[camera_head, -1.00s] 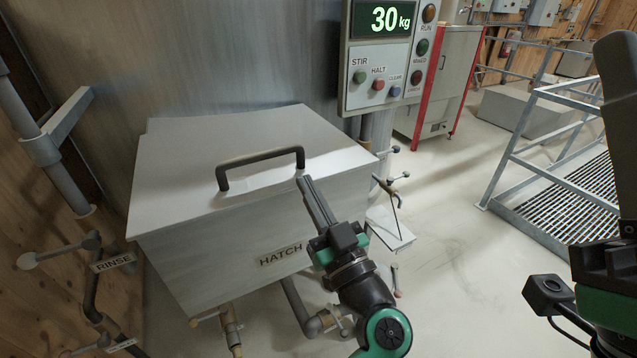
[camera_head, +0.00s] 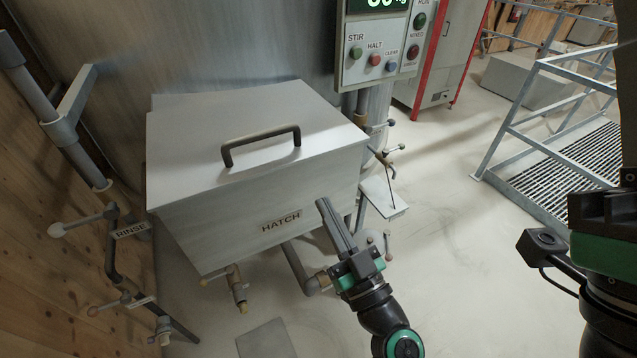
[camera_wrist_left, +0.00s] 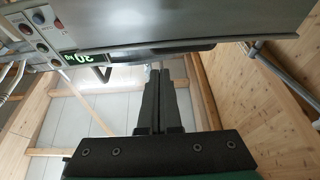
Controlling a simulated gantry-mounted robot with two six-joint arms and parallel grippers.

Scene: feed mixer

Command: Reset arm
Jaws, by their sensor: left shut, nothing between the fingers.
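My left gripper (camera_head: 335,222) is shut and empty in the head view. It is in front of the hatch box, just right of the HATCH label, with its fingers pointing up and to the left. In the left wrist view its fingers (camera_wrist_left: 159,75) lie together with nothing between them. My right arm shows at the right edge of the head view; I cannot make out its fingertips. The grey hatch (camera_head: 200,170) has its lid down and a dark bar handle (camera_head: 261,148) on top, with no gripper on it.
The control panel (camera_head: 378,50) with STIR, HALT and CLEAR buttons is behind the hatch. RINSE pipes and valves (camera_head: 130,230) stand at the left wall. Pipes and a valve (camera_head: 235,285) are under the hatch. A metal railing (camera_head: 530,110) stands at the right. Open floor lies between.

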